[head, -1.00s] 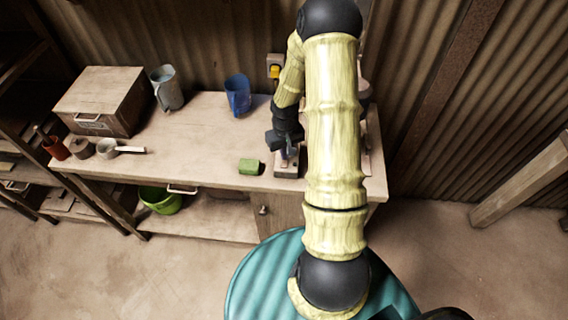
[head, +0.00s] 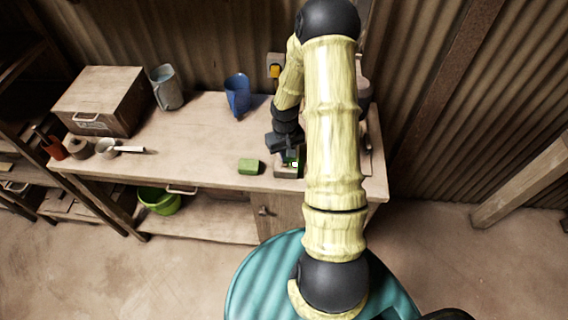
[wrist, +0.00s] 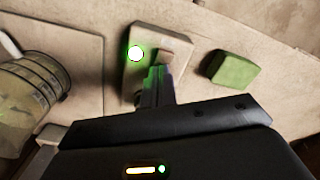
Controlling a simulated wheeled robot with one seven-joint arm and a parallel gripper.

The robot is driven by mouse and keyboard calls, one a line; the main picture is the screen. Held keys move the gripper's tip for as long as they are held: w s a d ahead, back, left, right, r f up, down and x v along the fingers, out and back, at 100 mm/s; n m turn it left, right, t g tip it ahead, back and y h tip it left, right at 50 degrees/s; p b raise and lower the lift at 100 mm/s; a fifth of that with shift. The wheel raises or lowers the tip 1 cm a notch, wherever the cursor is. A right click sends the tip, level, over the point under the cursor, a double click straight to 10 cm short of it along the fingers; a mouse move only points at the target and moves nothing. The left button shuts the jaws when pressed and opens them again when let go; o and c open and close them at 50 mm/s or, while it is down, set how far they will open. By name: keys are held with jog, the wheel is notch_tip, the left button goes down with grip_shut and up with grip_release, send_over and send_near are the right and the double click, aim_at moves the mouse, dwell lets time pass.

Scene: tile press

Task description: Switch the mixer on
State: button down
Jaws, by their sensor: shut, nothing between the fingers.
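A small pale switch box (wrist: 140,80) sits on the workbench and also shows in the head view (head: 284,173), partly hidden by my gripper. A round lamp (wrist: 136,53) on it glows bright green. A brownish switch piece (wrist: 175,50) is beside the lamp. My gripper (wrist: 158,78) is shut and empty, its fingertips at the switch piece; whether they touch it I cannot tell. In the head view my gripper (head: 287,150) is low over the box. A ribbed, see-through round vessel (wrist: 28,90), perhaps part of the mixer, stands left in the wrist view.
A green block (head: 249,167) lies just left of the switch box in the head view. A blue jug (head: 238,95), a grey jug (head: 166,88) and a wooden box (head: 100,98) stand farther left. The bench (head: 195,150) is bare between them.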

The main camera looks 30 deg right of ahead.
jog(key=shift+r, duration=0.1)
notch_tip(320, 180, up, 7)
jog(key=p, duration=0.5)
jog(key=shift+p, duration=0.4)
dwell(0.4)
jog(key=s+a+r+t, duration=0.1)
jog(key=s+a+r, duration=0.5)
jog(key=r, duration=0.2)
jog(key=s+a+r+t+b, duration=0.1)
jog(key=s+a+r, duration=0.5)
jog(key=r, duration=0.3)
jog(key=shift+s+a+r+n+t, duration=0.3)
jog(key=shift+a+n, duration=0.1)
jog(key=shift+a, duration=0.4)
